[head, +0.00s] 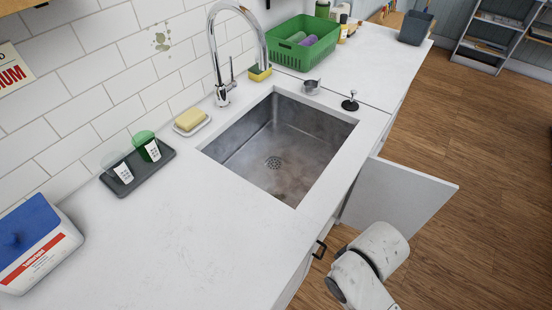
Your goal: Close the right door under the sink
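The right door (402,196) under the sink is a white panel. It stands open, sticking out from the cabinet front over the floor to the right of the sink (275,160). My white arm (380,250) is at the lower right, in front of the cabinet and nearer to me than the open door. My gripper is not visible, so its state and any contact with the door are hidden.
The white counter (190,240) runs along the tiled wall. On it are a green basket (303,45), a soap dish (192,124), a dark tray (136,172) with two cups, and a blue-lidded tub (35,245). The wooden floor (480,150) right of the door is clear.

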